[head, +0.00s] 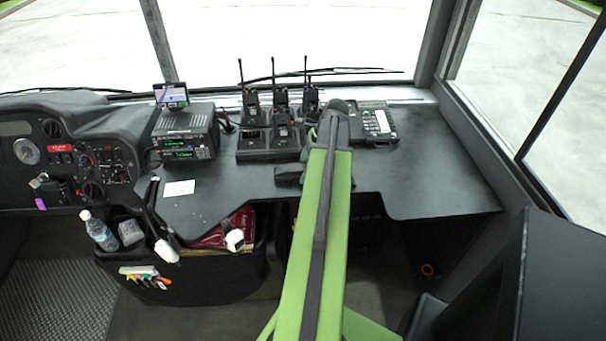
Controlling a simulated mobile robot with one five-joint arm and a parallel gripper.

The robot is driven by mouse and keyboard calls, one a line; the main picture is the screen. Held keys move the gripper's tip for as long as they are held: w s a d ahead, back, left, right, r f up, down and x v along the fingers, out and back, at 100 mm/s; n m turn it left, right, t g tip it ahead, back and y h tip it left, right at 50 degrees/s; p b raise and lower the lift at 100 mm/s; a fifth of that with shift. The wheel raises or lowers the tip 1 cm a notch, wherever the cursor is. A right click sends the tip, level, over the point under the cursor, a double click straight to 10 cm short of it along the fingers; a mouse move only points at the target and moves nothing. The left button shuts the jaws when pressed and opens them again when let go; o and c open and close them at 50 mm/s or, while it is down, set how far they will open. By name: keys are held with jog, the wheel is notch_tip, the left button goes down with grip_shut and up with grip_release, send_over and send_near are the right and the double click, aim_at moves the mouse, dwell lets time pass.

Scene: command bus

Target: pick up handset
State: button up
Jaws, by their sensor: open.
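A desk phone (376,121) with a pale keypad sits on the dark dashboard shelf, just right of my arm's far end. Its left part, where a handset might lie, is partly covered by my arm, so I cannot make out the handset clearly. My green arm reaches forward over the shelf and bends at its far end. My gripper (289,177) is mostly hidden behind the arm; only a dark part shows at the arm's left, low over the shelf. It is open, left of and nearer than the phone. I see nothing held.
Several handheld radios with upright antennas stand in a charger (268,150) left of my arm. A stacked radio unit (185,135) with a small screen is farther left, with a white paper (179,188) before it.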

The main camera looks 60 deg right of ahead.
jog(key=shift+f, duration=0.15)
jog(key=shift+c, duration=0.4)
grip_shut()
